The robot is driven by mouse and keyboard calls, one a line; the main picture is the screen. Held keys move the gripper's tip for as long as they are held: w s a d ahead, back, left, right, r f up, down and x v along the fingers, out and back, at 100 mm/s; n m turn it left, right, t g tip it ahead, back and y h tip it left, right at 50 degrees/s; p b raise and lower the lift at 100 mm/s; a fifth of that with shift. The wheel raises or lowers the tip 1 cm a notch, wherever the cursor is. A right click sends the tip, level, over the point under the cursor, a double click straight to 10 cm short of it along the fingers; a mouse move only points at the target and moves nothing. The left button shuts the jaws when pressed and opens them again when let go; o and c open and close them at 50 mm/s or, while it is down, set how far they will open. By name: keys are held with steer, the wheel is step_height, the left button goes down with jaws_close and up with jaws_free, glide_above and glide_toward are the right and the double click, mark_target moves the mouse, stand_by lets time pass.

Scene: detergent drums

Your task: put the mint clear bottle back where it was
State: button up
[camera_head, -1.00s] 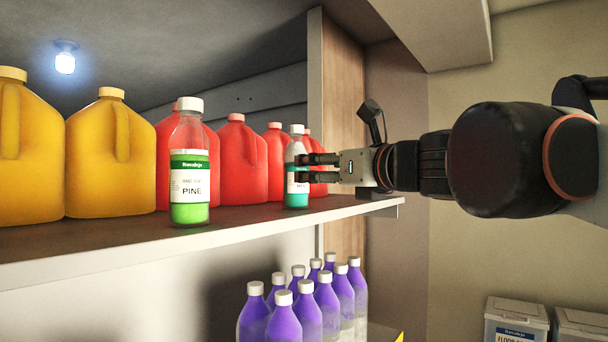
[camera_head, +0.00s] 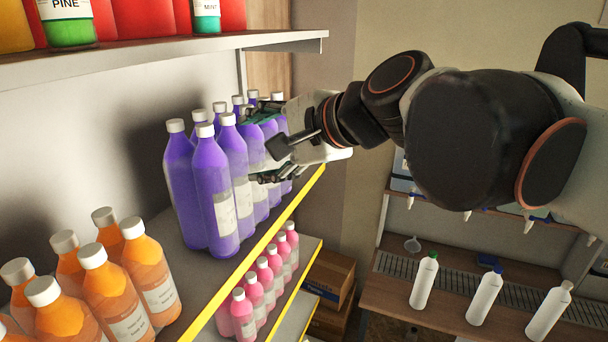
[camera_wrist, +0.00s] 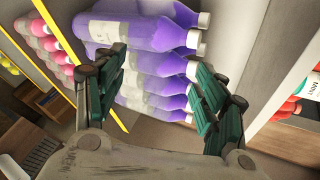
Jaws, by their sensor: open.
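The mint clear bottle (camera_head: 207,17) stands on the upper shelf, its top cut off by the picture's edge. Its MINT label also shows at the right edge of the wrist view (camera_wrist: 311,84). A PINE bottle (camera_head: 68,28) with green liquid stands to its left on the same shelf. My gripper (camera_head: 258,148) is open, below that shelf, at the right end of the purple bottles (camera_head: 216,185). In the wrist view its green-padded fingers (camera_wrist: 158,92) are spread with purple bottles beyond and between them. I cannot tell whether they touch any bottle.
Orange bottles (camera_head: 110,285) stand at the left of the purple ones. Pink bottles (camera_head: 265,275) fill a lower shelf with a yellow edge. White bottles (camera_head: 424,280) stand on a wooden bench at right. Bare wall is open between the shelves.

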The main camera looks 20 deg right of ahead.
steer(key=s+d+f+n+g+h, duration=0.1)
steer(key=s+d+f+n, duration=0.3)
steer(key=f, duration=0.4)
steer(key=s+d+f+n+g+h, duration=0.1)
steer(key=s+d+f+n+h, duration=0.2)
steer(key=f, duration=0.5)
steer(key=s+d+f+n+g+h, duration=0.1)
steer(key=s+d+f+n+h, duration=0.2)
steer(key=s+d+f+n, duration=0.2)
step_height(320, 180, down, 4)
steer(key=shift+d+r+n+g, duration=0.15)
steer(key=shift+d+n+g, duration=0.25)
steer(key=shift+n, duration=0.5)
steer(key=shift+s+a, duration=0.1)
step_height(320, 180, down, 29)
steer(key=b, duration=2.9)
